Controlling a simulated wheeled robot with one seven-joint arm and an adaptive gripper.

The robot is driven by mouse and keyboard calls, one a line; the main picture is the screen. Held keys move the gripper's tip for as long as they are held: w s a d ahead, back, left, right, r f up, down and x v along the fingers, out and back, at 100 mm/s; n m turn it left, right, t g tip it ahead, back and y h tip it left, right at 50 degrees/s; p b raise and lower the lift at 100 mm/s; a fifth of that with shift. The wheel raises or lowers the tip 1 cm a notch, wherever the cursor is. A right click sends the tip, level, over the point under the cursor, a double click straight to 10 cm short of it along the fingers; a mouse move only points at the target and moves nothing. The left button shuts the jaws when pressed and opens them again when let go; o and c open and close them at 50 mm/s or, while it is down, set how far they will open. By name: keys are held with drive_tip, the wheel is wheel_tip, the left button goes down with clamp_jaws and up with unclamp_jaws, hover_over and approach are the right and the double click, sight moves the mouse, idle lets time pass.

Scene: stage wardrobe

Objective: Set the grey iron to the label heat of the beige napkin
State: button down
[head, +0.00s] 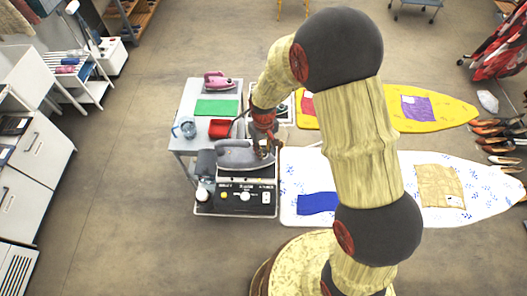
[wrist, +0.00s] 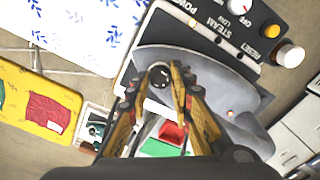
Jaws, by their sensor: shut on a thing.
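The grey iron (head: 240,156) rests on a station with a black control panel (head: 232,199) in the head view. In the wrist view the iron's grey body (wrist: 205,62) lies beneath my fingers. My gripper (wrist: 159,74) points down over the iron, its two fingers on either side of a round black dial (wrist: 159,77) with a pale mark. It is shut on this dial. The dial's heat setting is too small to read. The beige napkin (head: 436,184) lies flat on the white ironing board (head: 480,190), with a small pale label at its lower right, unreadable here.
A blue cloth (head: 318,203) lies on the white board. A pink iron (head: 218,81), green mat (head: 217,107) and red box (head: 220,128) are behind. A yellow board (head: 445,112) holds a purple cloth.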

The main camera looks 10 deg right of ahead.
drive_tip(key=m+b, duration=0.2)
drive_tip(key=m, duration=0.3)
drive_tip(key=shift+m, duration=0.3)
idle(0.4)
drive_tip(key=c, duration=1.6)
unclamp_jaws()
drive_tip(key=shift+o, duration=0.2)
wheel_tip(320, 180, up, 12)
